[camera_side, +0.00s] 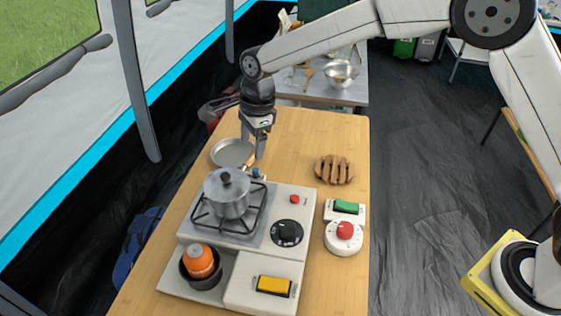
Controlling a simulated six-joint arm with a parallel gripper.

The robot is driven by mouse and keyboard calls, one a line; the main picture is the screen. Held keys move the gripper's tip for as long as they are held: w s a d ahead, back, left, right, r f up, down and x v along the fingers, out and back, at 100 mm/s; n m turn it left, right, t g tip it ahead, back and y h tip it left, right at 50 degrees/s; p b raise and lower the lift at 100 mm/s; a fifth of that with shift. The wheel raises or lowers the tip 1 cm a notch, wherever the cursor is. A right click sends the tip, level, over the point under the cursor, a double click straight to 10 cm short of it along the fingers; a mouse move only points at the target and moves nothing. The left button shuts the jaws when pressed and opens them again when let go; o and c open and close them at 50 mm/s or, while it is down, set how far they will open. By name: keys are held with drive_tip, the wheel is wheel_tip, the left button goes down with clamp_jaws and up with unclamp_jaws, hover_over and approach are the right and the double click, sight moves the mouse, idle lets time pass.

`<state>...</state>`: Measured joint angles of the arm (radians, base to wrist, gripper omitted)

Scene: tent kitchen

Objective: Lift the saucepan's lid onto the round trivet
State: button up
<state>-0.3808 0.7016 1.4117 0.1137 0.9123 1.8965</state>
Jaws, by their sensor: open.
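The saucepan (229,204) stands on the black burner grate of a white stove. Its grey lid (227,184) sits on top of it, with a dark round knob (225,177) in the middle. The round trivet (334,169) is brown and slatted, and lies bare on the wooden table to the right of the stove's back edge. My gripper (253,150) points down above the table behind the saucepan, near a shallow metal pan. It is open, with nothing seen between its fingers. It is apart from the lid.
The shallow pan (232,152) lies behind the stove. In front are a dark bowl (200,272) with an orange item (198,260) and a yellow switch (273,285). A green switch (345,207) and red button (345,230) sit right. Bare tabletop (310,130) surrounds the trivet.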

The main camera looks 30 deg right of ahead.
sight(226, 174)
drive_tip(key=shift+w+a+f+m+g, duration=0.1)
drive_tip(key=shift+w+a+f+m, duration=0.15)
drive_tip(key=shift+a+f+m, duration=0.45)
drive_tip(key=shift+w+a+f+m+g, duration=0.1)
drive_tip(key=shift+w+a+f+m, duration=0.2)
drive_tip(key=shift+a, duration=0.85)
drive_tip(key=shift+w+a+f+m+g, duration=0.15)
drive_tip(key=shift+a+f+m, duration=0.4)
drive_tip(key=shift+a, duration=0.35)
drive_tip(key=shift+w+a+f, duration=0.1)
drive_tip(key=shift+a+f, duration=0.05)
drive_tip(key=shift+f, duration=0.7)
drive_tip(key=shift+w+a+f, duration=0.1)
drive_tip(key=shift+a+f, duration=0.05)
drive_tip(key=shift+f, duration=0.65)
drive_tip(key=shift+w+a+f, duration=0.1)
drive_tip(key=shift+a+f, duration=0.05)
drive_tip(key=shift+f, duration=0.7)
clamp_jaws()
